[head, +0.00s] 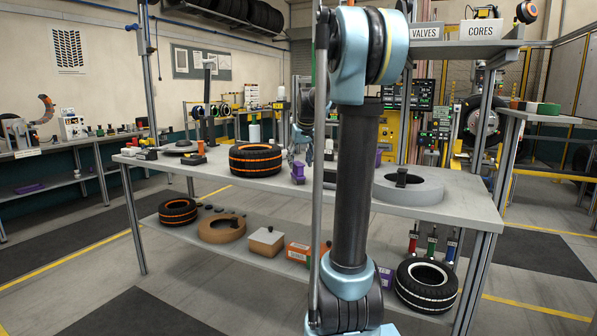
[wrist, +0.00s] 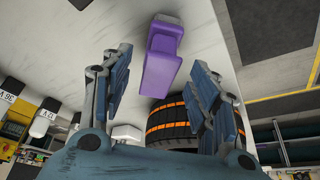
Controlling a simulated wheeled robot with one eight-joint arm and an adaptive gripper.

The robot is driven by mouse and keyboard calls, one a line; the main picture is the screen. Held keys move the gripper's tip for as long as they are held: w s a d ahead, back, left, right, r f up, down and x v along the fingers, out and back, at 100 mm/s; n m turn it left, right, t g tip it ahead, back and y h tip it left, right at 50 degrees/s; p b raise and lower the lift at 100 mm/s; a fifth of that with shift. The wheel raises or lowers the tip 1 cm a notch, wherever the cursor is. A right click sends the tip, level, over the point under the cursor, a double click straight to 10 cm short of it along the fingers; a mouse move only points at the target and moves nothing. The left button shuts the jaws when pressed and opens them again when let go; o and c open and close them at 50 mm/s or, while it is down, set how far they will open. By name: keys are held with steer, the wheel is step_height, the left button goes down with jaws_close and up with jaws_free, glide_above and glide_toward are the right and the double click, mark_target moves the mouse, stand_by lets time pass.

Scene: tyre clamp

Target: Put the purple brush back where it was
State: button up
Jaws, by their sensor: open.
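A purple object, which I take to be the purple brush (head: 298,174), stands on the grey workbench just right of the orange-striped tyre (head: 256,160). In the wrist view the purple brush (wrist: 164,58) is a block-like shape in line with the gap between my fingers, with no visible contact. The orange-striped tyre (wrist: 170,124) shows close beside it. My gripper (wrist: 162,62) is open and empty. In the head view it is mostly hidden behind my arm, near the purple brush.
The workbench (head: 225,182) also holds a grey ring (head: 408,187) on the right and small items on the left. My arm hides the bench's middle. The lower shelf holds a striped tyre (head: 178,211), a brown ring (head: 221,229), boxes and a black tyre (head: 427,285).

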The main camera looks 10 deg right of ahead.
steer(key=v, duration=0.6)
steer(key=s+a+f+g, duration=0.1)
steer(key=s+f, duration=0.5)
steer(key=s, duration=0.5)
steer(key=s+f, duration=0.5)
steer(key=s, duration=0.6)
steer(key=s+f+m+g, duration=0.1)
steer(key=s+f, duration=1.5)
steer(key=s, duration=0.1)
steer(key=shift+s+f+m+h, duration=0.25)
steer(key=shift+f+m+h, duration=0.05)
steer(key=shift+f+h, duration=0.1)
steer(key=shift+w+d, duration=0.1)
steer(key=shift+d, duration=0.05)
steer(key=shift+w+f, duration=0.15)
steer(key=shift+w, duration=0.2)
